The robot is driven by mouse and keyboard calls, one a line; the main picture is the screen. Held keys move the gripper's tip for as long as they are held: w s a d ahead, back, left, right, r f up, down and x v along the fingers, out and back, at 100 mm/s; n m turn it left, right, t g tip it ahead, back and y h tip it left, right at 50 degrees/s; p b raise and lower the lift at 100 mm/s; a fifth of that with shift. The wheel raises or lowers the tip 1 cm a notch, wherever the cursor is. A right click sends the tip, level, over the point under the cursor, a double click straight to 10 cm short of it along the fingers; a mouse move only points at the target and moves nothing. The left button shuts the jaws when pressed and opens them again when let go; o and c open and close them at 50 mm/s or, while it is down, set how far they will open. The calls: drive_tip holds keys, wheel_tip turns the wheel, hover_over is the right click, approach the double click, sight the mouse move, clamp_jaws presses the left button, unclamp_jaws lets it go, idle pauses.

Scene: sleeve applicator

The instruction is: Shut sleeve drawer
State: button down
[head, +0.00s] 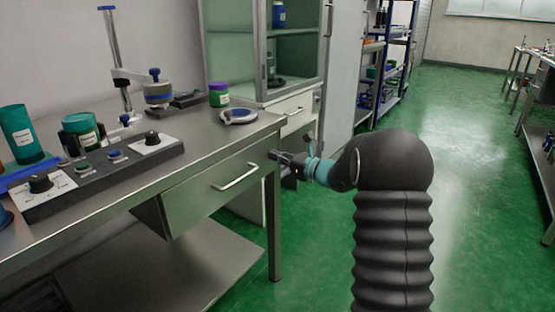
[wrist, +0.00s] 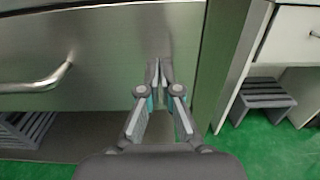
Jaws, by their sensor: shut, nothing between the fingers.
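The sleeve drawer (head: 208,193) is a grey metal front with a bar handle (head: 236,177), under the bench top. Its front lies close below the bench edge; I cannot tell whether a small gap remains. In the wrist view the drawer front (wrist: 110,45) fills the upper left, with the handle (wrist: 40,80) at the far left. My gripper (wrist: 160,68) is shut and empty, its fingertips at the right part of the drawer front, right of the handle. Contact is not clear. In the head view my gripper (head: 274,155) is by the drawer's right end.
The bench (head: 200,148) carries a control panel (head: 105,168), teal containers and a clamp stand. A bench leg (head: 273,225) stands just below my gripper. A glass-front cabinet (head: 268,85) with a white drawer is behind. Green floor to the right is open.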

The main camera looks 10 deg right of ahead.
drive_tip(key=shift+w+a+r, duration=0.1)
drive_tip(key=shift+a+r, duration=0.05)
drive_tip(key=shift+a, duration=0.05)
drive_tip(key=shift+d, duration=0.1)
